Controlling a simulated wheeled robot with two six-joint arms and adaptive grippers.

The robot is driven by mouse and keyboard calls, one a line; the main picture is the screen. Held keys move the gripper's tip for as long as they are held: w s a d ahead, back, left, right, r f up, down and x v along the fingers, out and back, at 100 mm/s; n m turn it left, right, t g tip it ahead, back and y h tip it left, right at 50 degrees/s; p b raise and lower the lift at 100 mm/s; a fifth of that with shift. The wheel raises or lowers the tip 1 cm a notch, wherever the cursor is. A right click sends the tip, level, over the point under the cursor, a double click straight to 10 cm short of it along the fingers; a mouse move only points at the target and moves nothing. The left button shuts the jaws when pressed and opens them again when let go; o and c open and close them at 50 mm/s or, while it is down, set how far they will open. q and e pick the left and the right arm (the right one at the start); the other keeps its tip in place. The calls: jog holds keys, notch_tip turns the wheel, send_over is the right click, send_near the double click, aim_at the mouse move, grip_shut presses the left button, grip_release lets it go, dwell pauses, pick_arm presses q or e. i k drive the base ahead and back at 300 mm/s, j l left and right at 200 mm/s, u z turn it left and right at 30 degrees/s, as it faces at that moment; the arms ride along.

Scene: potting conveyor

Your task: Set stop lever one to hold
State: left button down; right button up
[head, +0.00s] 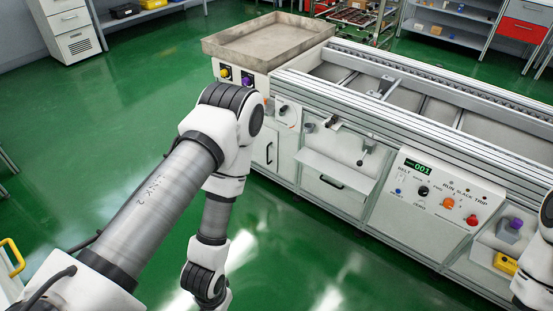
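Several small lever-like fittings sit on the front of the white conveyor bench (335,155). One is a grey fitting with a dark tip (283,108) on a pale plate near the left end. Another is a dark handle (332,123) just under the top rail. A third is a grey lever (367,147) hanging above the bench front, right of the drawer. I cannot read which is stop lever one, nor its setting. My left arm reaches in from the left and bends down in front of the bench; its gripper is out of frame. My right arm shows only at the right edge, gripper unseen.
A control panel (437,199) with a display reading 001, knobs and a red button is right of the levers. A metal tray (268,41) tops the bench's left end. Green floor (300,235) is clear in front.

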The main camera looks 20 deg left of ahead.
aim_at(359, 164)
jog(key=j+u, duration=0.1)
jog(key=i+l+u, duration=0.5)
jog(key=i+u, duration=0.15)
jog(key=i, duration=0.15)
